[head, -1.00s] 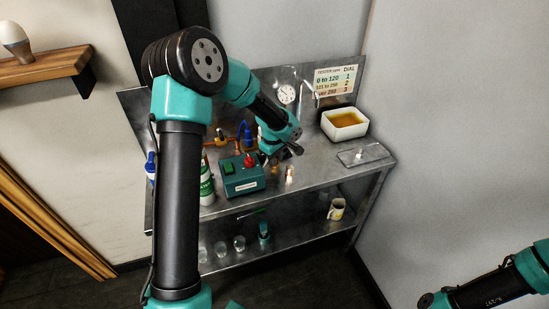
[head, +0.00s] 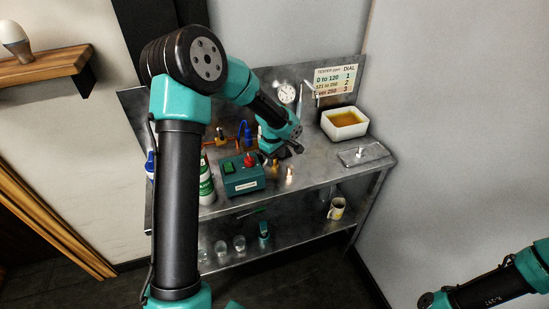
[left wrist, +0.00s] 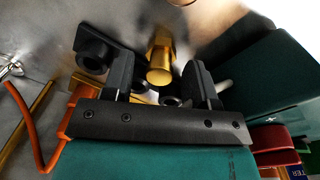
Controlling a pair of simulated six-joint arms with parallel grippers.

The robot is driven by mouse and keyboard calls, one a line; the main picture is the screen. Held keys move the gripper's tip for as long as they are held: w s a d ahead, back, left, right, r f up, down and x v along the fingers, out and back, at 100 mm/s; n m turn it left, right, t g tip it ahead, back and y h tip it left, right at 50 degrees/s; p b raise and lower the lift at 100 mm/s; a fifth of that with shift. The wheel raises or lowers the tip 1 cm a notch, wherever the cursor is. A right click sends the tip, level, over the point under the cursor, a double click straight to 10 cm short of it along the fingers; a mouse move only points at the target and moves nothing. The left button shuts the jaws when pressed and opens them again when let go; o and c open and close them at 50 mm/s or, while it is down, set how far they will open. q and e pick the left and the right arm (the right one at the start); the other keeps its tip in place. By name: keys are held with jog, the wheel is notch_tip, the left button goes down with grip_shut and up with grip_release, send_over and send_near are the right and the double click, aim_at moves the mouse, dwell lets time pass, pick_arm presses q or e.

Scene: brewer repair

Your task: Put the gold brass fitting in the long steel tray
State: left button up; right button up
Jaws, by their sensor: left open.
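My left gripper (head: 287,153) is over the steel bench, beside the green box. In the left wrist view its two dark fingers (left wrist: 160,80) are apart. A gold brass fitting (left wrist: 160,58) shows in the gap between them, apart from both fingers. In the head view small gold pieces, one of them here (head: 289,173), stand just in front of the gripper; I cannot tell which one is between the fingers. A flat steel tray (head: 378,153) with a small pale piece on it lies at the bench's right end.
The green box (head: 243,178) with a red knob stands left of the gripper. A white basin (head: 344,124) of amber liquid sits behind the tray. Blue and copper parts stand at the back. The bench (head: 325,172) is clear between gripper and tray.

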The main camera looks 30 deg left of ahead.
pick_arm(q)
notch_tip(320, 180, up, 12)
jog(key=shift+s+f, duration=0.2)
jog(key=shift+s, duration=0.15)
jog(key=shift+a, duration=0.1)
pick_arm(e)
jog(key=o, duration=0.3)
dwell(0.3)
